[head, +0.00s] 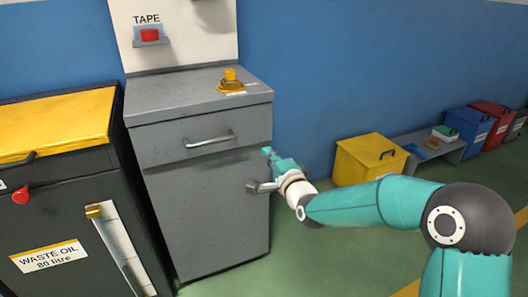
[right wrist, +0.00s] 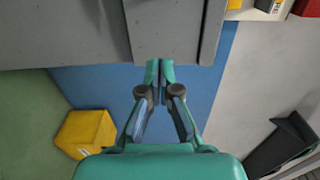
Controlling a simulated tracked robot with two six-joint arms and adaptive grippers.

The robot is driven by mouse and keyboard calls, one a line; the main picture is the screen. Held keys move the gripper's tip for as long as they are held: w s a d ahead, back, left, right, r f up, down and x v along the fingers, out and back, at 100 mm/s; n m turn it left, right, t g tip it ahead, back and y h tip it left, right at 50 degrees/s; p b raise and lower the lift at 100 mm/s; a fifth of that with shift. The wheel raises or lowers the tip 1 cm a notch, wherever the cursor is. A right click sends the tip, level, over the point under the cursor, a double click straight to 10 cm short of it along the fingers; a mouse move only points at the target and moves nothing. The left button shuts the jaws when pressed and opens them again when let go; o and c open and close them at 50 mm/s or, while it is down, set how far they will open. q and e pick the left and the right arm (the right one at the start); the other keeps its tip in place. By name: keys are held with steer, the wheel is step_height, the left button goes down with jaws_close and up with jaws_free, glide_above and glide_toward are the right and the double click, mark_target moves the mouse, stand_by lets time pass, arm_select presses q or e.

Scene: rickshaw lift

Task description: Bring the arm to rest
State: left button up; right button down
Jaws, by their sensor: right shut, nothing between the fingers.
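My right arm reaches in from the right of the head view. Its gripper (head: 266,152) is in front of the right side of the grey cabinet (head: 205,215), below the drawer handle level. In the right wrist view the two teal fingertips (right wrist: 160,72) lie close together, shut with nothing between them. The grey cabinet (right wrist: 60,30) fills the top of that view beyond the fingertips. I cannot tell how far the fingertips are from it. My left gripper is in neither view.
A black waste oil unit (head: 50,210) with a yellow lid stands left of the cabinet. A yellow-orange fitting (head: 230,82) sits on the cabinet top. A yellow box (head: 368,160), a low bench (head: 455,155) and coloured bins line the blue wall. Green floor shows below my arm.

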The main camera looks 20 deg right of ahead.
steer(key=s+a+f+n+g, duration=0.1)
steer(key=s+f+g, duration=0.25)
steer(key=f, duration=0.65)
steer(key=s+a+f+n+g, duration=0.15)
steer(key=s+f, duration=0.35)
steer(key=f, duration=0.6)
steer(key=s+a+f+g, duration=0.1)
steer(key=s+f+g, duration=0.3)
steer(key=f, duration=0.6)
steer(key=s+a+f+n+g+y, duration=0.1)
steer(key=s+a+f+n+g, duration=0.1)
steer(key=s+f, duration=0.45)
steer(key=s+a+f+n+g+y, duration=0.1)
steer(key=s+a+f+n+g, duration=0.15)
steer(key=s, duration=0.65)
steer(key=s+a+f+n+g, duration=0.15)
steer(key=s+n+g, duration=0.25)
steer(key=s+n, duration=0.45)
step_height(320, 180, up, 27)
steer(key=s+p, duration=0.1)
steer(key=p, duration=2.6)
steer(key=shift+s+r+p, duration=0.15)
steer(key=shift+r+p, duration=0.05)
steer(key=shift+p, duration=0.15)
